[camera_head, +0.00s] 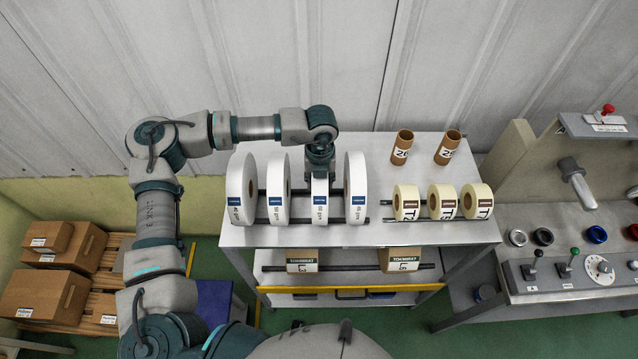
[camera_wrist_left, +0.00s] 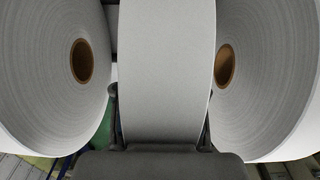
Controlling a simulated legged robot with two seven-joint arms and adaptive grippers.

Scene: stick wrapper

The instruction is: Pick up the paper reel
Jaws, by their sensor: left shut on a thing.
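Several large white paper reels stand upright in a row on the rack on the table's left half. My left gripper (camera_head: 319,165) reaches down from above onto the third reel from the left (camera_head: 320,205). In the left wrist view that reel (camera_wrist_left: 166,70) fills the middle, between the gripper fingers (camera_wrist_left: 160,125), and the gripper is shut on it. Neighbouring reels stand close on both sides, the left one (camera_wrist_left: 45,75) and the right one (camera_wrist_left: 265,85), with brown cores showing. The reel's lower part is hidden in the wrist view. My right gripper is not in view.
Several smaller cream rolls (camera_head: 441,201) sit on a rack at the table's right. Two brown tubes (camera_head: 402,147) stand behind them. A control panel (camera_head: 570,272) with levers is at right. Cardboard boxes (camera_head: 45,295) are at lower left. The table's (camera_head: 350,236) front edge is clear.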

